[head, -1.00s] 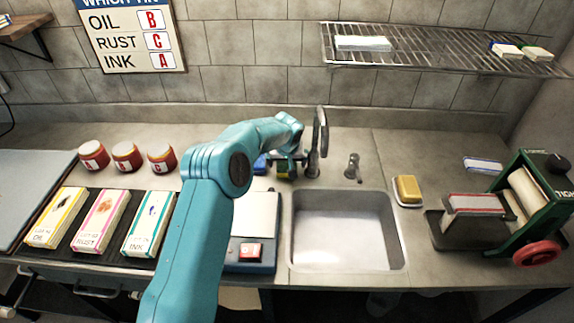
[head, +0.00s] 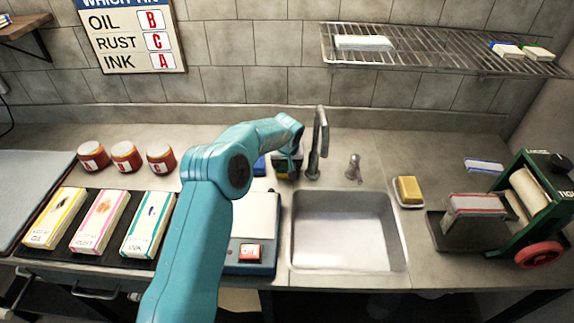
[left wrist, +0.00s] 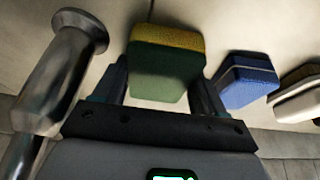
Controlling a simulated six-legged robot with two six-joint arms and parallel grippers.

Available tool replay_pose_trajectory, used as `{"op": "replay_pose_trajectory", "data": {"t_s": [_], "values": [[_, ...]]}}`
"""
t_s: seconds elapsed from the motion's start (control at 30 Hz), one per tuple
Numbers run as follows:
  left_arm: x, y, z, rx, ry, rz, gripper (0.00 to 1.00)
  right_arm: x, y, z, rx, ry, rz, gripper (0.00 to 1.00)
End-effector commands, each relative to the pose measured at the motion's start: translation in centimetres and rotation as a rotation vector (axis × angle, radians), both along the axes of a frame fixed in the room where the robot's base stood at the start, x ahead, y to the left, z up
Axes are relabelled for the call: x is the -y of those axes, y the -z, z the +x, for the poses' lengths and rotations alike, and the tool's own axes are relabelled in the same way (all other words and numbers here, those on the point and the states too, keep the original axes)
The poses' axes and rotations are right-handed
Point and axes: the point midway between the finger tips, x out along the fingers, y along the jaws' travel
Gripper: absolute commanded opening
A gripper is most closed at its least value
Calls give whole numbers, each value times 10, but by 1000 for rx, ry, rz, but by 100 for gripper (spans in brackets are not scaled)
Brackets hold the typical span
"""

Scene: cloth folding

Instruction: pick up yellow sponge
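A yellow and green sponge (left wrist: 166,65) stands on the counter in the left wrist view, yellow side at the top of the picture. My left gripper (left wrist: 160,92) is open, with one finger on each side of the sponge; small gaps seem to remain at the sides. In the head view my left gripper (head: 288,164) is down behind the sink, left of the tap, and hides most of the sponge. A yellow block (head: 408,190) also lies in a pale dish right of the sink. My right gripper is not in view.
The tap (head: 318,145) stands close to the right of my left gripper; its metal body (left wrist: 58,70) looms in the left wrist view. A blue block (left wrist: 247,80) lies beside the sponge. The sink (head: 345,230) is empty.

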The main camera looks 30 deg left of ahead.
Motion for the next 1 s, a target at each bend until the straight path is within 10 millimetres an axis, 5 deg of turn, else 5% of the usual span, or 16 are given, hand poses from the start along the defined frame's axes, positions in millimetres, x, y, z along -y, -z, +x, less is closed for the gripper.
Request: {"op": "replay_pose_trajectory", "data": {"t_s": [0.47,0.53,1.0], "values": [[0,-10,0,-2,1,1,43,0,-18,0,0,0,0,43],[-1,-18,1,4,-1,1,43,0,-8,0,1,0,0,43],[0,-160,1,5,0,1,43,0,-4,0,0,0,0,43]]}}
